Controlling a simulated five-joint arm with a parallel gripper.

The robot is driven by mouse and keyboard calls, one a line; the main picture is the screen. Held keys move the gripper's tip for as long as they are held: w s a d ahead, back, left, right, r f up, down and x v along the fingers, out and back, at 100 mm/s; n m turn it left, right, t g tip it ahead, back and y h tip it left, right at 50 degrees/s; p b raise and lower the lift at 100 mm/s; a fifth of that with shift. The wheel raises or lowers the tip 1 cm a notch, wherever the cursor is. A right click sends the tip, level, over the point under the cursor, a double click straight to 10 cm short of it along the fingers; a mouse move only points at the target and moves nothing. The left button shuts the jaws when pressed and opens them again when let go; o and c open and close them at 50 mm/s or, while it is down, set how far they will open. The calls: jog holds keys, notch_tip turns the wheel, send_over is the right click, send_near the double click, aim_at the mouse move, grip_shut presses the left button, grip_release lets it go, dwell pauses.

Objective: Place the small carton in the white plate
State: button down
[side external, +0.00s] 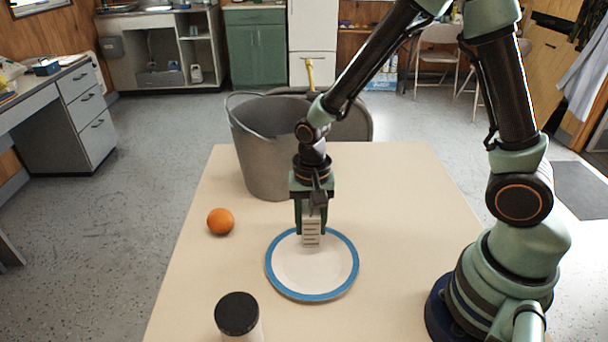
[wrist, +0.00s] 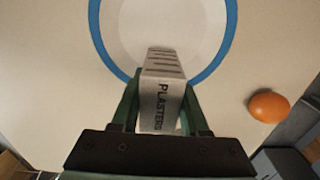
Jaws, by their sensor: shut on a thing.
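The small carton is a pale box marked "PLASTERS" with dark stripes on one end. It shows in the side view (side external: 311,236) and in the wrist view (wrist: 160,98). My gripper (side external: 311,222) is shut on it, with the green fingers on either side in the wrist view (wrist: 160,112). The white plate (side external: 318,268) has a blue rim and lies on the table; it also shows at the top of the wrist view (wrist: 197,28). The carton is upright over the plate's far part in the side view. I cannot tell whether its lower end touches the plate.
An orange (side external: 221,221) lies left of the plate and shows in the wrist view (wrist: 268,107). A dark-lidded jar (side external: 238,314) stands at the near edge. A grey bucket (side external: 262,150) stands behind my gripper. The table (side external: 400,190) is bare right of the plate.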

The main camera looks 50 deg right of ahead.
jog(key=shift+f, duration=0.6)
jog(key=shift+c, duration=2.1)
grip_release()
jog(key=shift+r, duration=0.15)
notch_tip(320, 180, up, 13)
jog(key=shift+r, duration=0.1)
jog(key=s+d+r+n+t, duration=0.5)
jog(key=d+r+n, duration=0.1)
jog(key=r+n, duration=0.2)
jog(key=shift+s+r+n+t, duration=0.15)
jog(key=shift+r+n+t, duration=0.15)
jog(key=shift+r+n, duration=0.15)
